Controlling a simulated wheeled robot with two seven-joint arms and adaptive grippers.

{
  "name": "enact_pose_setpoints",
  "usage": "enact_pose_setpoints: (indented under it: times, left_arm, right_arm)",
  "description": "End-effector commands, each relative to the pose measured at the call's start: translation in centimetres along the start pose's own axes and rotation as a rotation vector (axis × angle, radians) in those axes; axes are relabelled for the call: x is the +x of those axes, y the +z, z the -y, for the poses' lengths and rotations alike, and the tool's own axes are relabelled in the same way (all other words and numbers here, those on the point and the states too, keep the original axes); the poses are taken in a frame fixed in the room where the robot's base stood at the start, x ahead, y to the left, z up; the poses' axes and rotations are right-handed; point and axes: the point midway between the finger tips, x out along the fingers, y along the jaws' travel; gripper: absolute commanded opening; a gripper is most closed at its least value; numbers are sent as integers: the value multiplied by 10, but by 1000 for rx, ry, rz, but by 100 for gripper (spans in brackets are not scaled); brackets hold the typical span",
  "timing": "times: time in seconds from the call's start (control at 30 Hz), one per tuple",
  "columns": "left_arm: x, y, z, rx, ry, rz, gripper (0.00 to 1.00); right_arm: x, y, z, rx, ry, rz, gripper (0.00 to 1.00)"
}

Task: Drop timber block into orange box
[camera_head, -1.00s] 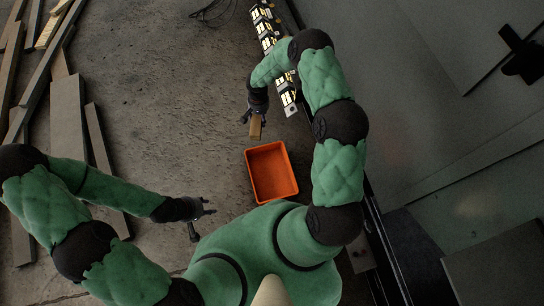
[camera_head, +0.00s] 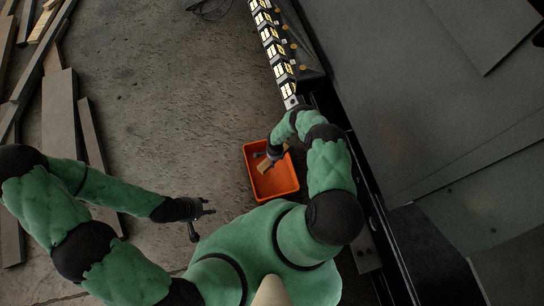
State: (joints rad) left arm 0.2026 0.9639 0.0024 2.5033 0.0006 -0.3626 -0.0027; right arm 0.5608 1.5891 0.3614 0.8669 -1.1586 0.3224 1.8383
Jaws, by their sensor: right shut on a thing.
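The orange box (camera_head: 284,187) stands on the floor in front of my body, open at the top. My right gripper (camera_head: 269,160) is over the box and shut on the timber block (camera_head: 264,167), a small light-brown piece. The block shows tilted against the orange of the box's inside; I cannot tell how high above the box floor it is. My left gripper (camera_head: 203,219) is open and empty, over the floor to the lower left of the box.
Long timber planks (camera_head: 59,120) lie on the concrete floor at the left. A row of yellow-and-white parts on a rail (camera_head: 275,50) runs along the dark enclosure (camera_head: 400,90) at the right. The floor between planks and box is clear.

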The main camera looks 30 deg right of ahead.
Motion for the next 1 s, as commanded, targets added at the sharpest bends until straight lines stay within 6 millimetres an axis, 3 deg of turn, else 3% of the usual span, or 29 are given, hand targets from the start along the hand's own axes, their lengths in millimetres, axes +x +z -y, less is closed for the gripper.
enact_pose_setpoints:
  times: [0.27,0.7,1.0]
  left_arm:
    - [12,-1,4,0,0,0,40]
    - [52,-2,18,0,0,0,40]
    - [56,-2,20,0,0,0,40]
  right_arm:
    - [15,0,-1,5,-1,-1,21]
    - [57,0,0,3,-1,0,21]
    - [61,0,0,4,-2,-1,21]
